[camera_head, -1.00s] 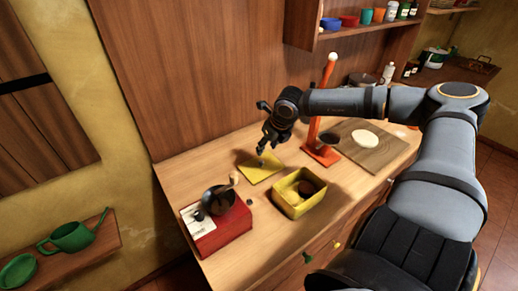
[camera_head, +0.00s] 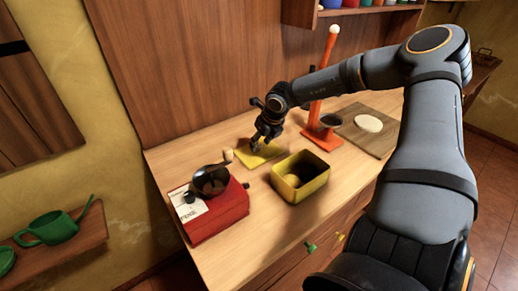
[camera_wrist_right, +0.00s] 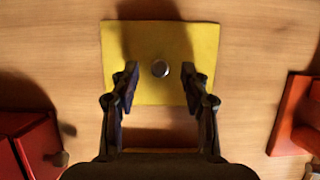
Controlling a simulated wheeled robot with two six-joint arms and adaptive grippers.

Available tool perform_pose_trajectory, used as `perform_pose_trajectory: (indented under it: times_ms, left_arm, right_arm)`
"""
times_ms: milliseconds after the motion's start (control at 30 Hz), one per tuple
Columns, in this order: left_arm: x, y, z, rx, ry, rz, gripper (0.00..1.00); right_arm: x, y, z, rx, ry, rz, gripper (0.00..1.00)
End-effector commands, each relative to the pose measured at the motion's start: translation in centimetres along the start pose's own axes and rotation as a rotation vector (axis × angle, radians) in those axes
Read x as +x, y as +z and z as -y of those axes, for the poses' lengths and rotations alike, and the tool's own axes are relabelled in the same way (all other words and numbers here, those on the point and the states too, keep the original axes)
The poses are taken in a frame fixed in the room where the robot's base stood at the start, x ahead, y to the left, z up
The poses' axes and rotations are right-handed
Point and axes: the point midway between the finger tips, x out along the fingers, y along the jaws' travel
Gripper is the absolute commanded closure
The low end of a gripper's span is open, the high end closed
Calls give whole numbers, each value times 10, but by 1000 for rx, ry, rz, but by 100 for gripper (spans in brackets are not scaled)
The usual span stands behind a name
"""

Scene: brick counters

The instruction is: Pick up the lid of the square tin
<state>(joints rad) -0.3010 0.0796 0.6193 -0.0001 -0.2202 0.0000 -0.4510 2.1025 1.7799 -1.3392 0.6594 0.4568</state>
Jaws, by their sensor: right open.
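The square tin's yellow lid (camera_head: 262,154) lies flat on the wooden counter, behind the open tin. In the right wrist view the lid (camera_wrist_right: 205,45) shows a small round metal knob (camera_wrist_right: 160,68) at its middle. My right gripper (camera_head: 258,147) is just above the lid. In the right wrist view its open fingers (camera_wrist_right: 160,82) stand on either side of the knob, apart from it, with nothing between them but the knob below. The yellow square tin (camera_head: 302,186) stands open with a round pale thing inside. My left gripper is not in view.
A red coffee grinder (camera_head: 222,217) with a crank stands left of the tin. An orange stand (camera_head: 316,125) with a dark cup is to the right of the lid. A wooden board (camera_head: 372,143) with a pale disc lies further right.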

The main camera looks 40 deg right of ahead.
Motion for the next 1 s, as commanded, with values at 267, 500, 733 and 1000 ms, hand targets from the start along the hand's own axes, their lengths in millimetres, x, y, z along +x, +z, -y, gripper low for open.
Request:
perform_pose_trajectory:
  times_ms: [267, 500, 733, 1000]
  left_arm:
    - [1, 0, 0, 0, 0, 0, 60]
    - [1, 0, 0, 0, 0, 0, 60]
    - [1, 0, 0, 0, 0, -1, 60]
    - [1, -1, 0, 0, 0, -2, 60]
  right_arm:
    - [15, 0, 0, 0, 0, 2, 54]
    - [15, 0, 0, 0, 0, 2, 73]
    - [15, 0, 0, 0, 0, 2, 100]
    - [14, 0, 0, 0, 0, 2, 100]
